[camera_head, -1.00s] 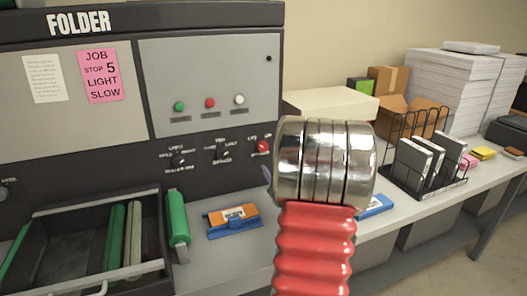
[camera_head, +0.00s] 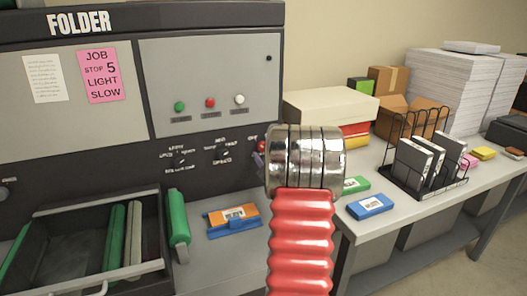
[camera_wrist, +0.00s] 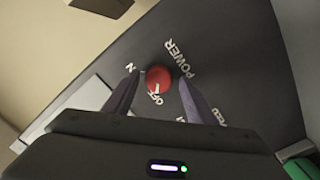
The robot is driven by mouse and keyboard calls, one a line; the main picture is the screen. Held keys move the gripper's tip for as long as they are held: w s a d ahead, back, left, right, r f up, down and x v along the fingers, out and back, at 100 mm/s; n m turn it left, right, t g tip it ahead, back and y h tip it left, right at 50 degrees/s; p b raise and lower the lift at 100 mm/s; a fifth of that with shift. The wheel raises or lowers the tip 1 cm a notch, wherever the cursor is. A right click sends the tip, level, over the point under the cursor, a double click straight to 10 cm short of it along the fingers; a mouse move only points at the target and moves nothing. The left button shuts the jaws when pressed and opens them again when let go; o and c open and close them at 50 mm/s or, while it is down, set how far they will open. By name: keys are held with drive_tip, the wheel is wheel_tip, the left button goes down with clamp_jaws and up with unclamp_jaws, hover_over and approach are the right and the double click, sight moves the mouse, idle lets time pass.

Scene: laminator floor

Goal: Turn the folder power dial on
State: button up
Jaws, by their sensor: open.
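The folder power dial is a red round knob (camera_wrist: 158,80) on the dark panel, with POWER, OFF and a partly hidden label ending in N around it in the wrist view. A white mark on the knob points toward OFF. My gripper (camera_wrist: 150,92) is open, with one purple finger on each side of the dial. I cannot tell whether the fingers touch it. In the head view, my red ribbed arm and silver rings cover most of the dial; only a sliver of red (camera_head: 262,146) shows.
The folder panel (camera_head: 210,85) has green, red and white buttons and more dials. An open drawer (camera_head: 90,240) with rollers juts out at left. An orange-and-blue block (camera_head: 233,218) lies on the shelf. At right, a table holds a blue box (camera_head: 370,206) and a rack (camera_head: 425,165).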

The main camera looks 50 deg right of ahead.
drive_tip(key=c, duration=1)
drive_tip(key=shift+a+f, duration=0.1)
drive_tip(key=shift+a, duration=0.05)
drive_tip(key=shift+c, duration=0.2)
